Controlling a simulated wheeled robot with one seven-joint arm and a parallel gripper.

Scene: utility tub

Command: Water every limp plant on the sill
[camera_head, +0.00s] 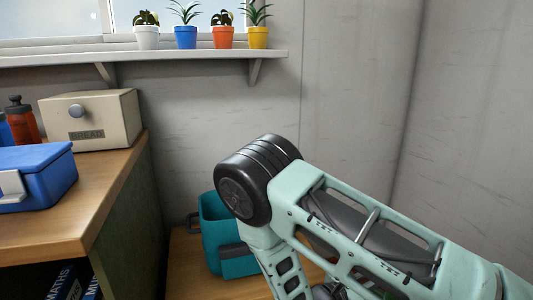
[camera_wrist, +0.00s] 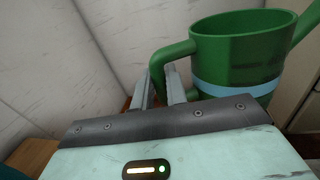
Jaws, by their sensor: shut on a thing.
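My gripper (camera_wrist: 162,88) is shut on the handle of a green watering can (camera_wrist: 237,50) in the wrist view. The can has a pale blue band and looks roughly upright; its inside is mostly hidden. On the sill (camera_head: 190,54) in the head view stand potted plants in a white pot (camera_head: 147,38), a blue pot (camera_head: 186,38), an orange pot (camera_head: 222,38) and a yellow pot (camera_head: 257,38). The blue and yellow pots hold long spiky leaves; the white and orange pots hold short dark plants.
A teal container (camera_head: 217,233) with a side handle stands low behind my arm. On the wooden counter at left are a bread box (camera_head: 92,120), a blue lidded box (camera_head: 35,178) and a red bottle (camera_head: 22,120). Bare wall is at right.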

